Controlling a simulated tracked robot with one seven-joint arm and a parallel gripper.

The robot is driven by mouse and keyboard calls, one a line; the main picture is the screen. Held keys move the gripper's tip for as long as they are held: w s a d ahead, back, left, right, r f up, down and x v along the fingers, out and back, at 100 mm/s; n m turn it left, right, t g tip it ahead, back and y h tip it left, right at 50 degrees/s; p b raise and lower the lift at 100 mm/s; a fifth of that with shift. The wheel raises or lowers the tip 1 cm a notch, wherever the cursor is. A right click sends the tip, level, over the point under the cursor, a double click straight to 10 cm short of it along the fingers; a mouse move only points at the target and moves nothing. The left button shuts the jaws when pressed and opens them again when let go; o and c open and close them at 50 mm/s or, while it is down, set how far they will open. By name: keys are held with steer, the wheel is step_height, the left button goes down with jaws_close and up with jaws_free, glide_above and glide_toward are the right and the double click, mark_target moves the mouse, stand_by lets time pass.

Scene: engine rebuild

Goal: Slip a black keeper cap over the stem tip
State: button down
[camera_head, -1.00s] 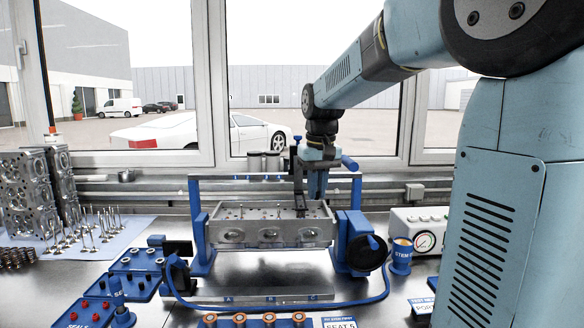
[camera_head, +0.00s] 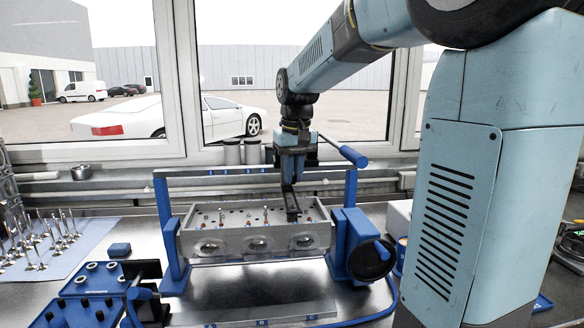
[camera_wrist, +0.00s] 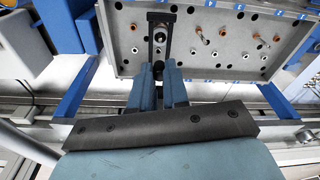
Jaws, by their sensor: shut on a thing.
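The grey cylinder head (camera_head: 190,240) sits in the blue stand, its drilled top face up. It also fills the top of the wrist view (camera_wrist: 290,30). Several stems with copper-coloured parts stand in it, one near the middle (camera_head: 266,216). My gripper (camera_head: 292,214) points down over the right part of the head, its dark fingers close to the top face. In the wrist view my gripper (camera_wrist: 160,40) has its fingers around a small round grey and dark piece. I cannot clearly make out the black keeper cap, nor whether its lower end touches a stem tip.
The blue stand (camera_head: 165,215) has uprights and a top bar behind the head. A black round knob (camera_head: 371,260) is at its right. Blue trays (camera_head: 95,280) are at the front left, and loose valves (camera_head: 35,240) stand on a sheet at far left.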

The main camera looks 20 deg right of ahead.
steer(key=shift+a+f, duration=0.1)
steer(key=shift+f, duration=2.1)
steer(key=shift+s+f, duration=0.15)
steer(key=shift+f, duration=0.65)
steer(key=c, duration=1)
jaws_free()
steer(key=shift+c, duration=0.2)
steer(key=shift+r, duration=0.1)
step_height(320, 180, up, 13)
steer(key=s, duration=0.2)
steer(key=s+f+t, duration=0.2)
steer(key=s+f, duration=0.3)
steer(key=s, duration=0.5)
steer(key=s+f+t, duration=0.2)
steer(key=s+f, duration=0.3)
steer(key=s, duration=0.5)
steer(key=shift+s+f+m, duration=0.25)
steer(key=shift+s+m, duration=0.05)
steer(key=shift+s, duration=0.1)
